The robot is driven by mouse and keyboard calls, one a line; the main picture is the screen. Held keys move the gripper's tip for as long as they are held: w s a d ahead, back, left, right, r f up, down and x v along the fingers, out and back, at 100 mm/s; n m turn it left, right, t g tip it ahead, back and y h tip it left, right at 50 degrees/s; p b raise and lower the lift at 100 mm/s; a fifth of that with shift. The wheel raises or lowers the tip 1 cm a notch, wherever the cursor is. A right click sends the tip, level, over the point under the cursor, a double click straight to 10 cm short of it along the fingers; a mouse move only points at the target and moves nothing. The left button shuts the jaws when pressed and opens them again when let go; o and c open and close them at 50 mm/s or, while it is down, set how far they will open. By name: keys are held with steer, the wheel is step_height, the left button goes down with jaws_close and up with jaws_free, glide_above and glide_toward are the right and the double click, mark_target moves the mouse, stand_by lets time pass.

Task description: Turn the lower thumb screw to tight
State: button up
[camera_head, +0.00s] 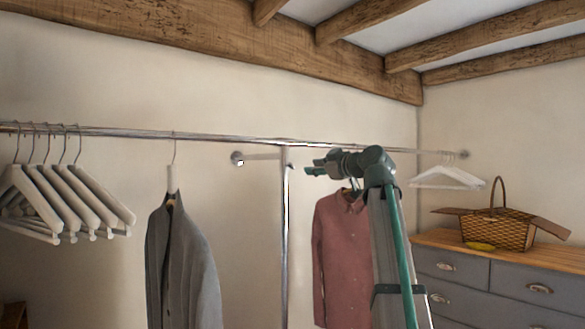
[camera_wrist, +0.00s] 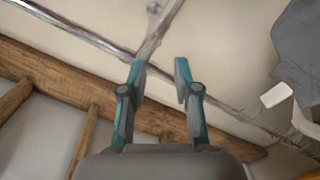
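An upright metal post (camera_head: 285,240) hangs below the clothes rail (camera_head: 100,131) in the head view. A small light fitting (camera_head: 291,166) shows at its upper part; I cannot tell whether it is a thumb screw. No lower thumb screw can be made out. My gripper (camera_head: 309,167) is just right of the post's upper part, pointing left. In the wrist view my gripper (camera_wrist: 160,67) is open, its two fingers apart with nothing held between them. A pale bar (camera_wrist: 165,28) runs past the fingertips, partly behind the left finger.
White hangers (camera_head: 60,195) hang at the left, a grey jacket (camera_head: 180,265) left of the post. A red shirt (camera_head: 340,255) hangs beside my arm. A wall bracket (camera_head: 238,158) is behind. A wicker basket (camera_head: 495,230) stands on a grey dresser (camera_head: 480,295) at the right.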

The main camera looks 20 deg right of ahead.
mark_target(293, 166)
steer(key=shift+w+a+r+n+p, duration=0.1)
steer(key=shift+w+a+n+p, duration=0.5)
steer(key=shift+w, duration=1.2)
steer(key=shift+w+a+r+n+p, duration=0.1)
steer(key=shift+w+a+n+p, duration=0.15)
steer(key=shift+w+p, duration=1.1)
steer(key=shift+w+a+n+p, duration=0.2)
steer(key=shift+w+a+n, duration=0.2)
steer(key=shift+w, duration=1.9)
steer(key=shift+a, duration=0.1)
jaws_close()
